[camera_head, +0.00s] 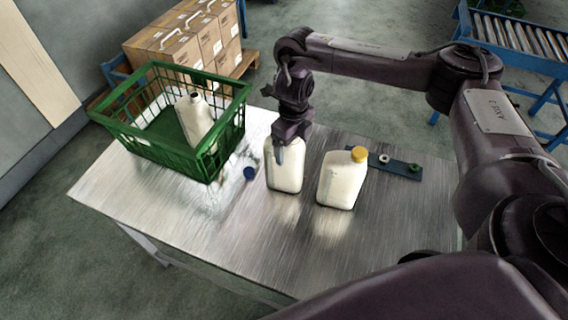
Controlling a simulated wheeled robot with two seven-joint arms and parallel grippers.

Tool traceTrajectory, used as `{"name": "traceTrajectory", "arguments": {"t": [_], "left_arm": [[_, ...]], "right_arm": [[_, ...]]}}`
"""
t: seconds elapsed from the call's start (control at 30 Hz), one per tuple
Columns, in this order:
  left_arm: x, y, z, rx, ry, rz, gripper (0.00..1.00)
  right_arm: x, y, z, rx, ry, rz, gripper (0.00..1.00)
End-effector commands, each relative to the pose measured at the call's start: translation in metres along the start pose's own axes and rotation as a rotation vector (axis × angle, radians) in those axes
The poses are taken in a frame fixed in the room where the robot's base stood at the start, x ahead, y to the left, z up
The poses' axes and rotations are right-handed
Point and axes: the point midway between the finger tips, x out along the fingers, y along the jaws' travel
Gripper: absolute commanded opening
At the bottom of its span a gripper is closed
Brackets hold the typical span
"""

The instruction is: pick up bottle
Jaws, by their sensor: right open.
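Two white bottles stand upright on the metal table. The left one (285,176) is right under my right gripper (281,153), whose fingers reach down at its top. Its neck is hidden by the gripper, so I cannot tell whether it has a cap or whether the fingers touch it. My right gripper is open. The other bottle (341,182) has a yellow cap (358,154) and stands just to the right. A third white bottle (196,121) leans inside the green crate (212,165) and shows no coloured cap. My left gripper is not in view.
The metal table (240,228) is clear along its front. A blue cap (249,173) lies left of the bottles. A dark strip (399,167) with a pale ring and a green cap lies at the right. Cardboard boxes (170,55) and a roller conveyor (515,35) stand behind.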

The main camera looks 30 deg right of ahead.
Motion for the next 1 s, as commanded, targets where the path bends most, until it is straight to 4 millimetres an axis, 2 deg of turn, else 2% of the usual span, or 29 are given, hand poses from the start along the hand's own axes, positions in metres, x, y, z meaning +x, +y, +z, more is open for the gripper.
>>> {"name": "traceTrajectory", "arguments": {"t": [0.1, 0.27, 0.5, 0.7, 1.0], "left_arm": [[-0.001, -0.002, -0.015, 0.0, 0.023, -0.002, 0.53], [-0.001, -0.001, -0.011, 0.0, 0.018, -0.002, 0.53], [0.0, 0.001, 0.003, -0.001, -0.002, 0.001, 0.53], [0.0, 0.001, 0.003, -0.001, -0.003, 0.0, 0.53], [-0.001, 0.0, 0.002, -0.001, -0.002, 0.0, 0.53]], "right_arm": [[0.003, 0.0, 0.001, 0.0, -0.002, 0.0, 0.86], [0.003, 0.0, 0.001, 0.0, -0.002, 0.0, 0.86], [0.003, 0.0, 0.0, 0.0, -0.002, 0.0, 0.55], [0.003, 0.0, 0.0, 0.0, -0.002, 0.0, 0.28], [0.001, 0.0, 0.001, -0.001, -0.002, 0.0, 0.26]]}}
